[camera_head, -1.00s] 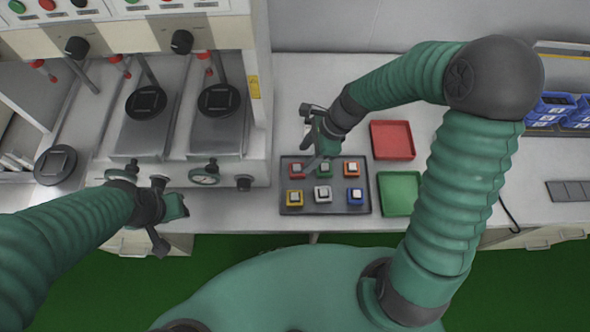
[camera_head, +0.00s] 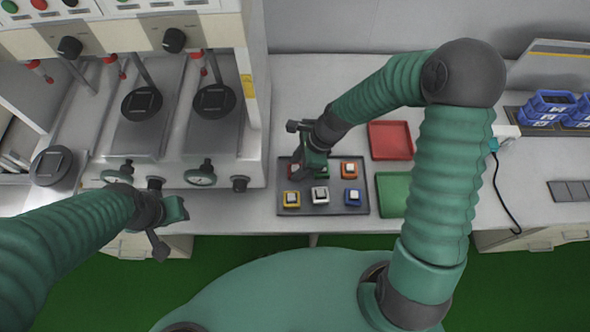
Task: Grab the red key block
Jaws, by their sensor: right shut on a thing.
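The red key block (camera_head: 293,171) sits at the back left of a dark tray (camera_head: 335,208) and is partly hidden by my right gripper. My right gripper (camera_head: 300,174) is down at the tray, shut on the red key block. A green key block beside it is mostly covered by the gripper. An orange block (camera_head: 349,169) is at the back right. Yellow (camera_head: 291,199), white (camera_head: 320,195) and blue (camera_head: 352,196) blocks stand in the front row. My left gripper (camera_head: 172,228) hangs at the left before the bench edge, away from the blocks; its jaws are unclear.
A red tray (camera_head: 391,140) and a green tray (camera_head: 391,194) lie right of the dark tray. A test machine (camera_head: 215,143) with knobs and gauges stands at the left. Blue bins (camera_head: 550,104) are at the far right. The bench between the red tray and bins is mostly clear.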

